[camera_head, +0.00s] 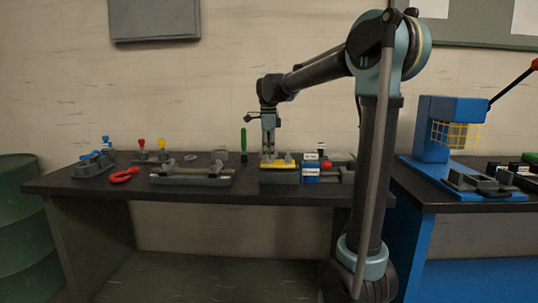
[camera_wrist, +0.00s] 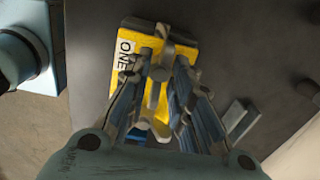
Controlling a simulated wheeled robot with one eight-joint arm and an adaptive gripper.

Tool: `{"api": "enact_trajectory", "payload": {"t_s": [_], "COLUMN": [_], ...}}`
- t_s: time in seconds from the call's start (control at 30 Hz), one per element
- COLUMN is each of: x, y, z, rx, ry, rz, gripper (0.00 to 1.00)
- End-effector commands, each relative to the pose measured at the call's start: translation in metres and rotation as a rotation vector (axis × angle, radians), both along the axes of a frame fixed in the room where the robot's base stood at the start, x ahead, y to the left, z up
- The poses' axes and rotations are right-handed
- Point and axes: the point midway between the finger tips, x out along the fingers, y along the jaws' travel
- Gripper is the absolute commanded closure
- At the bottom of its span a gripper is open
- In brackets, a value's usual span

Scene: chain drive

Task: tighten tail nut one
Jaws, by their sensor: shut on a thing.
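A yellow block (camera_wrist: 188,50) with a white label reading ONE (camera_wrist: 125,52) lies under my gripper in the wrist view. It also shows in the head view (camera_head: 280,160), on a grey base on the dark bench. A grey metal nut (camera_wrist: 161,72) stands on the yellow block between my fingertips. My gripper (camera_wrist: 160,77) points down and is shut on this nut. The fingers partly hide the block. In the head view my gripper (camera_head: 268,154) reaches the yellow block from above. A second grey metal part (camera_wrist: 152,125) shows farther down the block, partly hidden by the fingers.
Blue-and-white blocks (camera_head: 310,170) stand just right of the yellow block. A green-handled tool (camera_head: 243,142) stands upright behind it, to the left. A grey fixture (camera_head: 190,178), a red shackle-like piece (camera_head: 124,175) and small clamps are farther left. A blue press (camera_head: 441,130) stands on the right bench.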

Motion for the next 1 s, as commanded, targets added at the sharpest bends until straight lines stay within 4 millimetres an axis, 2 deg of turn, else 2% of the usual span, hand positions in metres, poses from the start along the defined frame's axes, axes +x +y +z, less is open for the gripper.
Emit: {"api": "enact_trajectory", "payload": {"t_s": [0.67, 0.7, 0.73, 1.0], "x": [0.0028, 0.0028, 0.0027, 0.0012], "y": [0.0002, 0.0002, 0.0002, 0.0001], "z": [0.0005, 0.0005, 0.0004, 0.0006], "rx": [0.001, 0.001, 0.001, 0.0], "ry": [-0.006, -0.006, -0.005, -0.003], "rz": [-0.068, -0.067, -0.067, -0.066], "gripper": [1.0, 0.75, 0.72, 0.72]}}
